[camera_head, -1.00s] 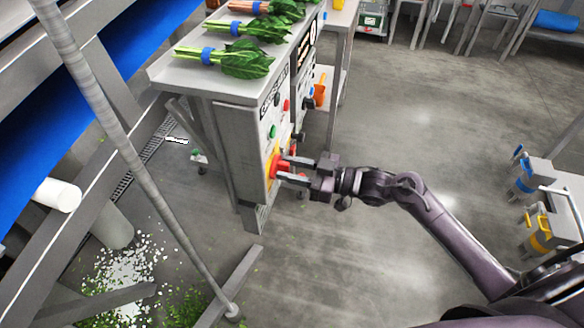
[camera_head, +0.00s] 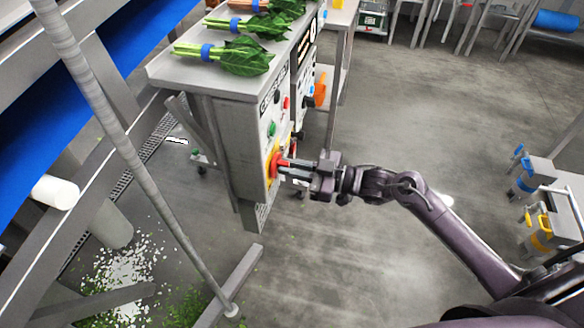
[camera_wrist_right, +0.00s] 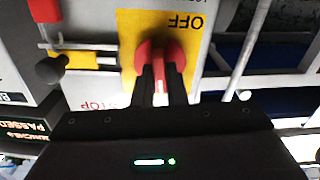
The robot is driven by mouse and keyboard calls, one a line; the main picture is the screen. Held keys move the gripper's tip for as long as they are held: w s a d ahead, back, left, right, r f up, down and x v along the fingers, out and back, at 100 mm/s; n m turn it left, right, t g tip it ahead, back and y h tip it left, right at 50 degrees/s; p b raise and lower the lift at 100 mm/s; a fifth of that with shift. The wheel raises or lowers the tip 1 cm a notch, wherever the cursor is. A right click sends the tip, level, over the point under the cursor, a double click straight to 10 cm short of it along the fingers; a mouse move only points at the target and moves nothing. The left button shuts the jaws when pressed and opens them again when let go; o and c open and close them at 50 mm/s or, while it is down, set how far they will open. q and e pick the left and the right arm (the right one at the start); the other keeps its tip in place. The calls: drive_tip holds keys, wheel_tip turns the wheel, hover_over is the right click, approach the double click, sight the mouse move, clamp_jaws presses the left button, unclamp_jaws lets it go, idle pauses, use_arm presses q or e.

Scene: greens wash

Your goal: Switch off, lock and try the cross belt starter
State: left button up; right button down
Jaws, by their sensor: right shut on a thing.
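The cross belt starter is a grey cabinet (camera_head: 242,150) with a labelled front carrying green and red buttons. Low on its front is a red rotary handle (camera_head: 276,164) on a yellow plate. My right gripper (camera_head: 284,167) is shut on the red handle. In the right wrist view the red handle (camera_wrist_right: 160,62) sits between the fingers, on the yellow plate (camera_wrist_right: 190,40) with the word OFF showing upside down. The handle's exact setting is hard to tell. A red part (camera_wrist_right: 44,10) and a black knob (camera_wrist_right: 52,68) show at the left there. My left gripper is not in view.
Bundled greens (camera_head: 238,56) lie on the steel top above the cabinet. A round post (camera_head: 120,140) and a blue conveyor belt (camera_head: 60,110) stand at the left. Yellow and blue locks (camera_head: 540,232) hang on a stand at the right. Open floor lies between.

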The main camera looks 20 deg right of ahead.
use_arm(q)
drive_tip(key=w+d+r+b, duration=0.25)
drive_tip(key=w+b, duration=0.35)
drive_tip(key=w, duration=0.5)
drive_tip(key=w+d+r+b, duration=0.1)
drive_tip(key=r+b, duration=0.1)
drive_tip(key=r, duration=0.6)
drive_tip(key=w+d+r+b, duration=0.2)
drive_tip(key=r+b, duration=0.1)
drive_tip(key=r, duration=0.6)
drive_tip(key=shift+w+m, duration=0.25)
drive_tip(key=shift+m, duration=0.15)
use_arm(e)
drive_tip(key=n, duration=1.6)
drive_tip(key=shift+s+a+f+n, duration=0.15)
drive_tip(key=shift+s+f+n, duration=0.05)
drive_tip(key=shift+f+n, duration=0.1)
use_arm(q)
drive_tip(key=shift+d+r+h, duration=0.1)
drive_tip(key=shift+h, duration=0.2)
use_arm(e)
drive_tip(key=c, duration=1.5)
unclamp_jaws()
